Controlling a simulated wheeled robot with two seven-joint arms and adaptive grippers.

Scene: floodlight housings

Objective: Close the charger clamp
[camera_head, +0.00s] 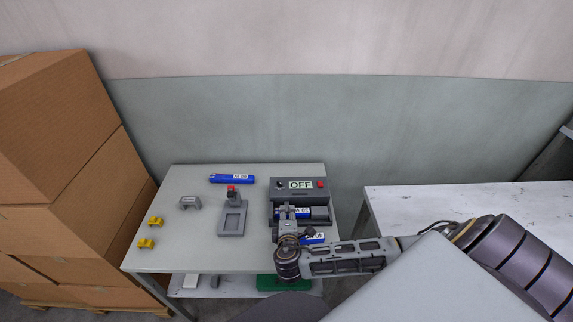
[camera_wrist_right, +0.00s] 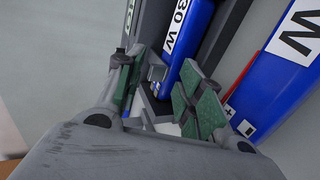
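The dark grey charger (camera_head: 299,184) stands at the back right of the small table, with an OFF display and a red button. A blue battery (camera_head: 318,212) lies in it; in the right wrist view the battery (camera_wrist_right: 192,45) shows a "30 W" label. My right gripper (camera_head: 287,212) is over the left part of the charger and hides some of it. In the right wrist view its green-padded fingers (camera_wrist_right: 160,88) are apart. A small grey part (camera_wrist_right: 157,73), perhaps the charger clamp, shows between them beside the battery end; its state is unclear. My left gripper is not in view.
Another blue battery (camera_head: 313,238) lies in front of the charger, and one (camera_head: 232,178) at the back. Cardboard boxes (camera_head: 60,150) are left; a white table (camera_head: 450,198) is right.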

